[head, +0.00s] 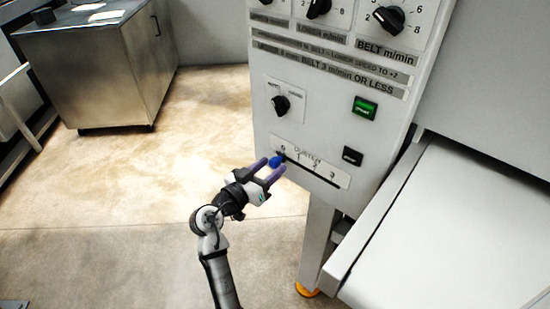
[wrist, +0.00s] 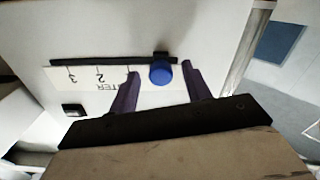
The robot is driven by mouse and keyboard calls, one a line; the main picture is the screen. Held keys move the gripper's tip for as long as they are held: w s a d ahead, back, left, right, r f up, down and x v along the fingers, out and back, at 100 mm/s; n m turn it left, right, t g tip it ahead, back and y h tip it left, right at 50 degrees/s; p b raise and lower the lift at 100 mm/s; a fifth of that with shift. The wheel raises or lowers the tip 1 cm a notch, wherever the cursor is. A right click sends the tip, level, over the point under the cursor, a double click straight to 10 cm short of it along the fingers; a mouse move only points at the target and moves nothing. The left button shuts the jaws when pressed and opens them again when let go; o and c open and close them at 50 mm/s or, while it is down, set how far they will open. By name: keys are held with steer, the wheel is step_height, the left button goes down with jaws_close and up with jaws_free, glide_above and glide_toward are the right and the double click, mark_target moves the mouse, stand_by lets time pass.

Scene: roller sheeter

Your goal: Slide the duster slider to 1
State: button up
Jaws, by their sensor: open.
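The duster slider has a round blue knob (head: 276,161) at the left, 0 end of its slot in the head view. Its white label plate (head: 325,172) reads DUSTER with marks 0, 1, 2 and 3. In the wrist view, turned upside down, the blue knob (wrist: 161,72) stands between the fingers, with the dark slot (wrist: 100,61) running left toward 3. My gripper (head: 272,170) is open, its purple fingers on either side of the knob. In the wrist view, my gripper (wrist: 160,88) shows gaps between the knob and both fingers. The 1 mark is partly hidden by a finger there.
Above the slider are a black rotary switch (head: 282,104), a green button (head: 364,108) and a black button (head: 352,156). Dials such as the belt knob (head: 388,20) sit higher. A white conveyor bed (head: 450,235) juts out at right. The floor at left is clear up to a metal cabinet (head: 95,75).

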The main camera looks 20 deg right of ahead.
steer(key=shift+x, duration=1.4)
steer(key=shift+c, duration=0.5)
jaws_close()
